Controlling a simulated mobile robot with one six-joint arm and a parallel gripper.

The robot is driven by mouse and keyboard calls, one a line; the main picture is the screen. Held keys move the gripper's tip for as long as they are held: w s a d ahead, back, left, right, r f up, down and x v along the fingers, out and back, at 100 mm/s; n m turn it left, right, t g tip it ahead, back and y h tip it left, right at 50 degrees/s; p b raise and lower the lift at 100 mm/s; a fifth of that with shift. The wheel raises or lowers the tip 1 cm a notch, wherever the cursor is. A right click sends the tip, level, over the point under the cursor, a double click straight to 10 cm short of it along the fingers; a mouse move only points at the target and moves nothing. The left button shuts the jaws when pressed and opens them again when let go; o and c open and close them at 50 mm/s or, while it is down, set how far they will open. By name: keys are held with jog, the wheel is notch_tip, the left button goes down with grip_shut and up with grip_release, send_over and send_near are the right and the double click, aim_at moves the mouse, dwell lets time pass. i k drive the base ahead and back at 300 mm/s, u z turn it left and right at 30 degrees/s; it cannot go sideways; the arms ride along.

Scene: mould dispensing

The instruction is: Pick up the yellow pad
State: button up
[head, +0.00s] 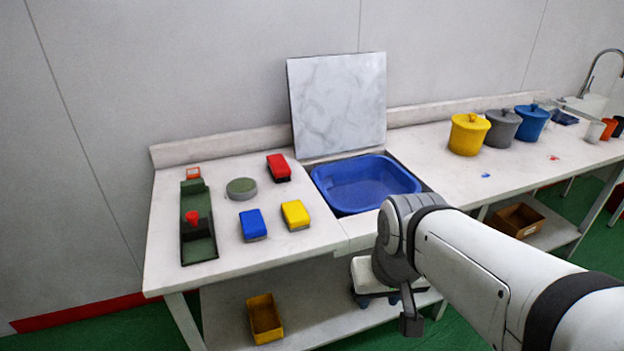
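The yellow pad (295,214) lies on the white counter, left of the blue basin. It has a yellow top and a grey lower edge. A blue pad (253,224) lies just to its left, and a red pad (279,167) lies behind it. My arm enters from the right, in front of the counter and well apart from the yellow pad. At its end a small dark part of my gripper (411,318) shows, pointing down beside the counter's front. The fingers cannot be made out clearly, and I see nothing held.
A blue basin (365,187) is sunk into the counter, with a marbled panel (338,104) upright behind it. A green tray (198,222) and a round grey-green disc (241,188) are at left. Lidded pots, including a yellow one (467,135), stand at right. A yellow box (264,318) sits below.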

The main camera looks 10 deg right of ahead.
aim_at(296, 217)
jog(key=i, duration=1)
jog(key=z, duration=0.05)
